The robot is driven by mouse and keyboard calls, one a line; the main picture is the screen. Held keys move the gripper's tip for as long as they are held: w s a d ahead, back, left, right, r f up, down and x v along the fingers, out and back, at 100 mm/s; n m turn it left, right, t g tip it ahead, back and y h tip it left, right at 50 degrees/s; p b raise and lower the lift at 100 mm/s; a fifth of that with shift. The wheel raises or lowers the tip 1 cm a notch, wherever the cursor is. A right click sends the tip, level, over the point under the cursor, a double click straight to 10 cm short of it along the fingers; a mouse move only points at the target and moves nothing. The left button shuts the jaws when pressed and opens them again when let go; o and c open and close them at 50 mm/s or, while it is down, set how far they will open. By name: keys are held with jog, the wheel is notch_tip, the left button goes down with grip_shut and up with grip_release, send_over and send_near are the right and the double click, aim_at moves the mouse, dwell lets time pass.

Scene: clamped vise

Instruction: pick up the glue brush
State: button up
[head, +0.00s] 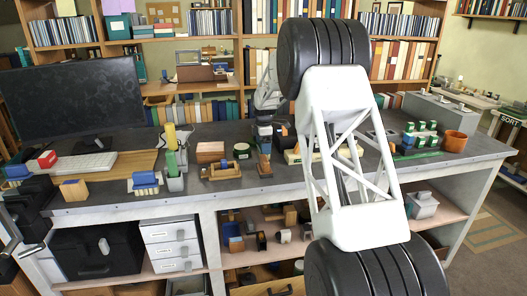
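I cannot pick out the glue brush for certain at this size. A tall yellow and green piece (171,140) stands upright in a grey holder (175,180) on the dark workbench (215,193), left of centre. I cannot tell whether it is the brush or whether the holder is the vise. The far end of my arm hangs over the back middle of the bench, partly behind my large white arm link. My gripper seems to be around the small dark and blue parts there (264,133). Its fingers are too small and cluttered to read.
A monitor (72,103) and keyboard (85,164) stand at left. A blue-topped block (145,181), round wooden box (210,152) and green tin (242,151) crowd the middle. Green-topped bottles (421,134) and an orange pot (455,141) stand at right. Bare bench shows along the front edge.

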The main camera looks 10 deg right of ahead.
jog(key=shift+c, duration=1)
jog(key=shift+r, duration=0.1)
notch_tip(320, 180, up, 18)
dwell(0.4)
jog(key=o, duration=0.5)
jog(key=shift+c, duration=0.2)
jog(key=c, duration=0.3)
dwell(0.7)
jog(key=w+a+f+n, duration=0.2)
jog(key=a+f+n, duration=0.5)
jog(key=a+n, duration=0.2)
jog(key=shift+w, duration=0.25)
